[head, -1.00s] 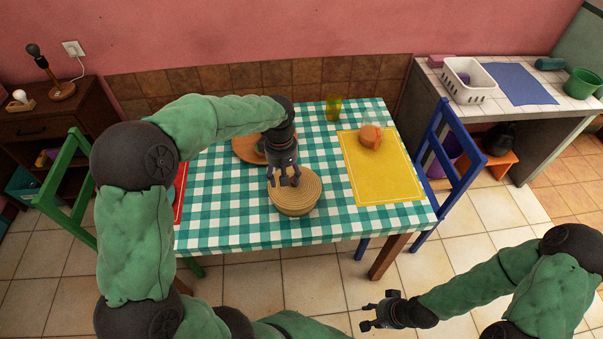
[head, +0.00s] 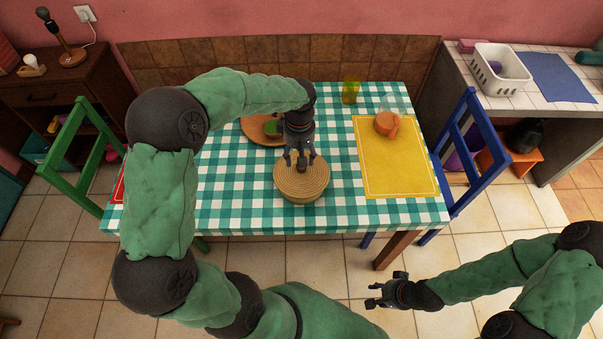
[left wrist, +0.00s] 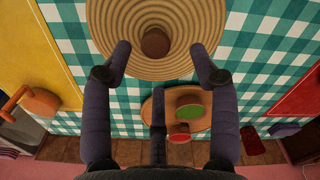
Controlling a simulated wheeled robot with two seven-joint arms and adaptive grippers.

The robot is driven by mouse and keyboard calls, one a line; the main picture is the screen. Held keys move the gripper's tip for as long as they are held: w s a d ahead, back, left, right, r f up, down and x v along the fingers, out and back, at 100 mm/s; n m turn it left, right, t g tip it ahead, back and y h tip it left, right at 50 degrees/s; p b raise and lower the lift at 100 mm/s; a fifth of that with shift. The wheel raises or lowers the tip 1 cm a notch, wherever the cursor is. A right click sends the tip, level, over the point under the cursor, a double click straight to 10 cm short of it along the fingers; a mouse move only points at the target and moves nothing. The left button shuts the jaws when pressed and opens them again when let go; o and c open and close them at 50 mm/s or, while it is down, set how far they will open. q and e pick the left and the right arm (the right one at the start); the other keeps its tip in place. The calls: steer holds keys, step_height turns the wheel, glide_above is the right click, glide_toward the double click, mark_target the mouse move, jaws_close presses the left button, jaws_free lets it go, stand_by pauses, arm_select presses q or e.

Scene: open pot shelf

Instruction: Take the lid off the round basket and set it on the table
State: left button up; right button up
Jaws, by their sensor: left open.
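The round woven basket (head: 302,195) stands on the checked table (head: 230,208), its lid (left wrist: 108,30) on top. The lid is coiled straw with a dark brown knob (left wrist: 155,42) at its centre. My left gripper (head: 301,165) is over the far part of the lid, fingers pointing down. In the left wrist view its open fingers (left wrist: 160,62) reach over the lid's edge, with the knob between and just beyond the tips. Nothing is held. Whether the fingers touch the lid is unclear. My right gripper (head: 372,293) looks open and empty, in front of the table over the floor.
Behind the basket is a round wooden board (head: 254,130) with green and red items. A yellow mat (head: 390,175) with an orange jug (head: 387,124) lies right, a yellow glass (head: 350,90) at the back. Green (head: 78,150) and blue (head: 463,150) chairs flank the table. The table front-left is clear.

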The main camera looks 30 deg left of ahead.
mark_target(301, 170)
arm_select(q)
steer(key=f, duration=0.2)
steer(key=f+b, duration=0.1)
steer(key=f, duration=0.1)
steer(key=shift+w+d+f, duration=0.1)
steer(key=shift+d+f, duration=0.1)
jaws_close()
steer(key=shift+r, duration=0.1)
